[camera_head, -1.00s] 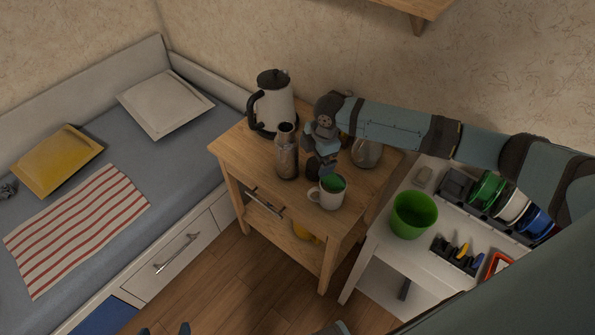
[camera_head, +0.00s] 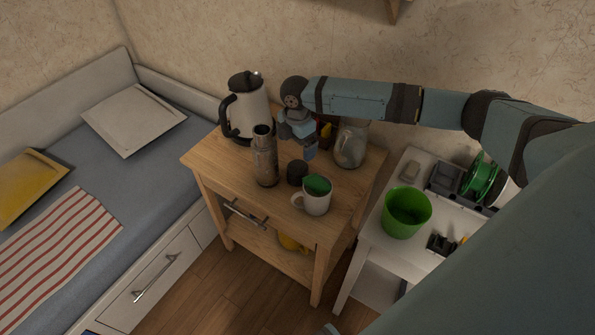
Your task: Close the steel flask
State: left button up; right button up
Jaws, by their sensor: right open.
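The steel flask (camera_head: 265,163) stands upright on the wooden cabinet, with a dark open mouth at its top. A small dark cap-like cylinder (camera_head: 297,172) stands on the cabinet top to the right of the flask, close to the white mug. My right gripper (camera_head: 309,152) is open and empty. It hangs just above and behind the dark cylinder, right of the flask and apart from it. My left gripper is not in view.
A white kettle (camera_head: 247,108) stands behind the flask. A glass jar (camera_head: 350,144) is right of my gripper. A white mug (camera_head: 316,197) with green inside stands in front. A green pot (camera_head: 406,212) is on the white table at right. The cabinet's front left is clear.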

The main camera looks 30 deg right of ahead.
aim_at(297, 167)
notch_tip(297, 167, down, 8)
jog(key=shift+r, duration=0.25)
jog(key=shift+f+b, duration=0.45)
jog(key=shift+f, duration=2.35)
jog(key=c, duration=1)
jog(key=shift+c, duration=0.2)
jog(key=shift+r, duration=0.15)
notch_tip(297, 167, up, 20)
jog(key=p, duration=0.1)
